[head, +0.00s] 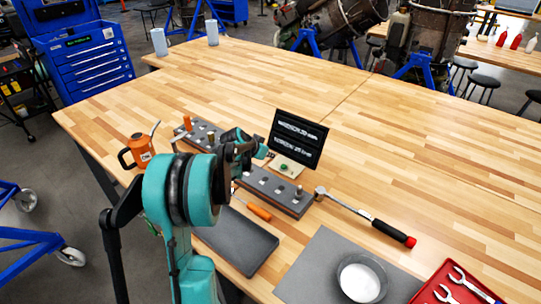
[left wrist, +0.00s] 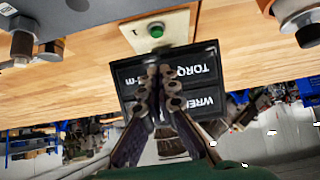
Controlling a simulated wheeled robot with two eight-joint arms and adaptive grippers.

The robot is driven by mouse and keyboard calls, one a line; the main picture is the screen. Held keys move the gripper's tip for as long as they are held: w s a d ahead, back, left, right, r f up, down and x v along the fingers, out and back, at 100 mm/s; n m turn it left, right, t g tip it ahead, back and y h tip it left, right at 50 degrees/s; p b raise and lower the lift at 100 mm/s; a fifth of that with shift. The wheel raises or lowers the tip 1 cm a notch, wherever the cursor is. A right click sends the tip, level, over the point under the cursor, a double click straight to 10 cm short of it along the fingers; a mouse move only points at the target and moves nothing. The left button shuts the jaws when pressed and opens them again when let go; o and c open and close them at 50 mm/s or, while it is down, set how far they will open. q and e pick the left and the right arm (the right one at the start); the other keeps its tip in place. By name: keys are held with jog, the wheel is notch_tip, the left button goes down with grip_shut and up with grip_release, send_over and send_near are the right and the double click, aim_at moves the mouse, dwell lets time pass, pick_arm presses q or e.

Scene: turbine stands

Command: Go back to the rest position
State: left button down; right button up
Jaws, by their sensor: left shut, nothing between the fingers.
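My left arm comes in from the left in the head view, its teal and black joints covering part of the table. My left gripper (head: 262,152) is above the grey socket rack, close to the black display (head: 299,138) and its beige base with a green button (head: 284,167). In the left wrist view the gripper (left wrist: 160,72) is shut and empty, its fingers together in front of the display (left wrist: 200,85). The green button (left wrist: 156,31) shows beyond the fingertips. My right gripper is not in view.
The socket rack (head: 262,184) lies under my arm. A torque wrench (head: 360,216), grey tray (head: 235,243), glass bowl (head: 361,280), red tool tray (head: 424,296) and orange oil can (head: 138,151) are around it. The table's far right is clear.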

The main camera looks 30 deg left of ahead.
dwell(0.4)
pick_arm(q)
jog(key=s+d+r+g+b, duration=0.1)
jog(key=s+d+r, duration=0.1)
jog(key=s+d, duration=0.55)
jog(key=s+d+r+b, duration=0.25)
jog(key=s+d, duration=0.25)
jog(key=d, duration=0.5)
jog(key=s+d+f, duration=0.3)
jog(key=s+d, duration=0.1)
jog(key=s, duration=0.5)
jog(key=s+d+f+n+b, duration=0.1)
jog(key=s+d+f, duration=0.2)
jog(key=s, duration=0.6)
jog(key=shift+d+g+y, duration=0.3)
jog(key=shift+d+g, duration=0.1)
jog(key=shift+d, duration=0.6)
jog(key=shift+s, duration=0.15)
